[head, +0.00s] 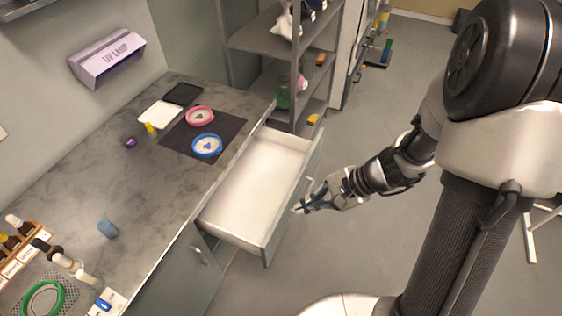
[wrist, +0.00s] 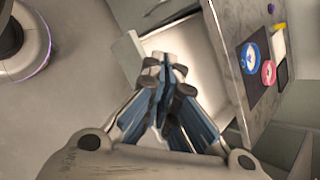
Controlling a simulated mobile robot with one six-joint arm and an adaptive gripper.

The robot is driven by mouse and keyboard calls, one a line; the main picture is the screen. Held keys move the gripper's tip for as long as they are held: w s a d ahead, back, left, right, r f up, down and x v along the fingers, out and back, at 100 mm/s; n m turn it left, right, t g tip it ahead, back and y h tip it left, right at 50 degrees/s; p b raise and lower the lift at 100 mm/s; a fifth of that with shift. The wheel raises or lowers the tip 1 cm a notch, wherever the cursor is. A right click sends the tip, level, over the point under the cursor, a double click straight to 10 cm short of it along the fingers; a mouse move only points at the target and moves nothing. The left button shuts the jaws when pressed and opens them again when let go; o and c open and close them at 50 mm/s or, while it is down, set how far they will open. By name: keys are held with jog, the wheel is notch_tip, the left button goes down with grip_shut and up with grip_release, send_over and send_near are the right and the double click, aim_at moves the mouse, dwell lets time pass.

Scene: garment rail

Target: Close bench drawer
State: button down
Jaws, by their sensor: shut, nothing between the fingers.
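The bench drawer (head: 255,190) is pulled far out from under the grey marble bench top (head: 150,185). It is white inside and looks empty. Its grey front panel (head: 290,200) faces right, towards my arm. My gripper (head: 300,209) is at the outer side of that front, close to the drawer's handle (head: 308,188). In the head view I cannot tell whether it touches the handle or the panel. In the wrist view my gripper (wrist: 166,68) has its fingers together with nothing between them, and the drawer (wrist: 190,50) shows beyond them.
On the bench lie a dark mat (head: 222,128), a pink-rimmed dish (head: 200,116), a blue-rimmed dish (head: 207,145) and a bottle rack (head: 20,250). A grey shelf unit (head: 275,45) stands behind the drawer. The floor (head: 365,225) right of the drawer is clear.

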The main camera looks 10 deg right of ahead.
jog(key=d+f+m+t, duration=0.25)
jog(key=f+m, duration=0.35)
jog(key=f, duration=0.7)
jog(key=m+b, duration=0.4)
jog(key=m, duration=0.1)
send_near(277, 241)
jog(key=shift+x, duration=2.4)
jog(key=shift+s, duration=0.1)
